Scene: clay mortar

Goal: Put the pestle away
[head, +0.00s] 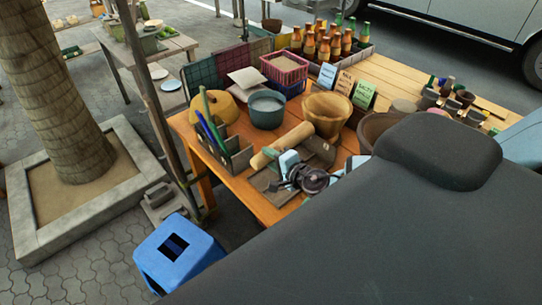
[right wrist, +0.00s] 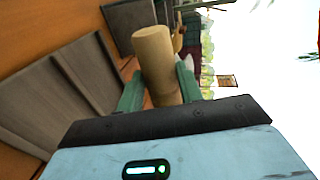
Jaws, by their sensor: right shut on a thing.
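The pestle (head: 284,144) is a pale wooden cylinder, lying tilted across my right gripper (head: 288,164) above the table. In the right wrist view my right gripper (right wrist: 160,84) has its two green fingers on either side of the pestle (right wrist: 154,50), shut on it. The brown clay mortar (head: 326,108) stands upright just behind and to the right of the pestle, apart from it in the picture. A dark wooden holder (head: 240,158) with green and blue upright items stands left of the pestle. My left gripper is not in view.
A flat grey-brown board (head: 262,181) lies under my right gripper.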

